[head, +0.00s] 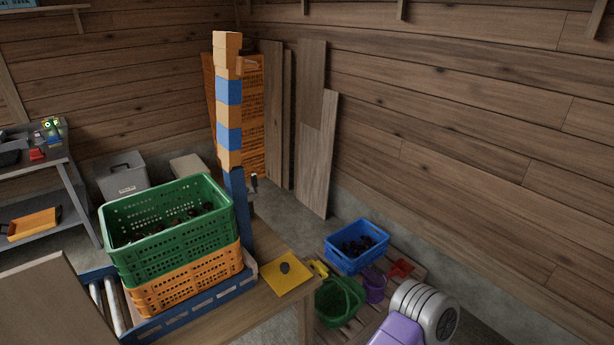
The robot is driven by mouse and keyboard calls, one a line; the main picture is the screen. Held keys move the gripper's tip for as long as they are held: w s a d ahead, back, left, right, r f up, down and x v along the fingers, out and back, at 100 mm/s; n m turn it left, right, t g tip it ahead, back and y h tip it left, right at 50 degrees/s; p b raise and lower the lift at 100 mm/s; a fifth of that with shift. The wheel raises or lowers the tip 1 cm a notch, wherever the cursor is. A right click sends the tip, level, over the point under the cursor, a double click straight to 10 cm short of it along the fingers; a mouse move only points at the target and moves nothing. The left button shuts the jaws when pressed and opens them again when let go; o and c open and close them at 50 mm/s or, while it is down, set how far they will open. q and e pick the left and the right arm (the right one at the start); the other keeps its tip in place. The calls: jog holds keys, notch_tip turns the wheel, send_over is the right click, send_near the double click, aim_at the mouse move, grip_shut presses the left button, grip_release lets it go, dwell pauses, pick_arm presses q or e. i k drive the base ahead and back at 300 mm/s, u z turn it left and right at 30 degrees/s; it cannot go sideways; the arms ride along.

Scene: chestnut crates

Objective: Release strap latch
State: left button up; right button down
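A green crate (168,236) with dark brown round things in it sits on an orange crate (187,283). The orange crate rests on a blue base (186,320). A blue upright (238,209) rises at the back right of the stack, beneath a tall column of tan and blue blocks (229,92). A small dark part with a pale tip (254,183) shows beside the upright; I cannot tell whether it is the latch. No strap can be clearly made out. Neither of my grippers is in view.
A yellow plate (297,272) with a dark spot lies on the wooden table (231,317). Right of it, on a slatted pallet, are a blue crate (343,262), a green basket (334,310) and a purple bucket (374,291). A grey bin (124,181) stands behind left.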

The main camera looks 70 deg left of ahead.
aim_at(253, 177)
jog(key=i, duration=1)
jog(key=u, duration=4.05)
jog(key=i, duration=0.5)
jog(key=u, duration=5.55)
